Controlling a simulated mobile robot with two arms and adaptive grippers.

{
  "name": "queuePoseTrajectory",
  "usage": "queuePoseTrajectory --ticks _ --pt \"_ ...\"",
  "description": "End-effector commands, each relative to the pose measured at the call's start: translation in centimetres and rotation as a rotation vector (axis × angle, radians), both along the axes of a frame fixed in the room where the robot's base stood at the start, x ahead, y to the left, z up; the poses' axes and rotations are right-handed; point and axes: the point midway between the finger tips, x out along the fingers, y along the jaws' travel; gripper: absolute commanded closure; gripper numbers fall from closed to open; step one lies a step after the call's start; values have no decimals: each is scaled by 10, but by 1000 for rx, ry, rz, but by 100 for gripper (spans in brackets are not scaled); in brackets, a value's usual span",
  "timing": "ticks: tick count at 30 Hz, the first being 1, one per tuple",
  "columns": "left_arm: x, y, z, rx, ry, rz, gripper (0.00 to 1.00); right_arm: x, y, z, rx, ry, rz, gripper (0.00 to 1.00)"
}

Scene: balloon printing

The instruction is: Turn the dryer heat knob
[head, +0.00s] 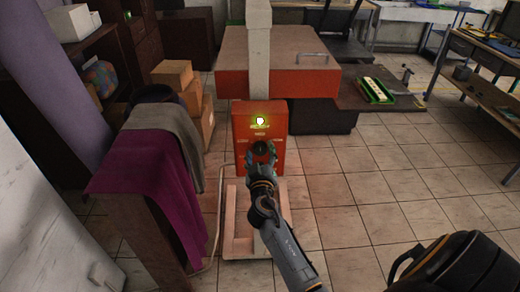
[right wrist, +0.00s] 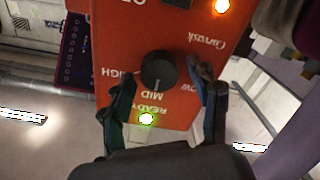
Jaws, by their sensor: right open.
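The orange-red dryer control box (head: 246,118) stands in the middle of the head view, with a lit indicator (head: 260,120) on its face. Its round black heat knob (right wrist: 158,70) shows in the right wrist view, where the labels HIGH, MID, LOW and READY appear upside down. My right gripper (head: 262,157) is in front of the box and partly hides the knob in the head view. In the right wrist view its two fingers are apart, one on each side of the knob, with gaps visible. My left gripper is not in view.
A large orange-and-grey machine (head: 290,75) stands behind the box. A dark stand with purple cloth (head: 145,180) is close on the left, near cardboard boxes (head: 172,73). A green tray (head: 377,90) lies on a dark table at right. Tiled floor (head: 400,190) is open on the right.

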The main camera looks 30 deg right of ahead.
Motion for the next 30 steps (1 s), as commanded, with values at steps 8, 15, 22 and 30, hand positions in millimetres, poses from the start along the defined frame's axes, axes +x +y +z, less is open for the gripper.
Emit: queuePoseTrajectory --ticks 8,15,22,30 --pt "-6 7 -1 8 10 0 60 0 0 0 0 0 0 65" --pt "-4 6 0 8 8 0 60 0 0 0 -1 1 1 93" --pt "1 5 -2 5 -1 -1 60 0 0 -1 -34 20 1 93" --pt "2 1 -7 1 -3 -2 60 1 1 -1 -172 104 2 93"
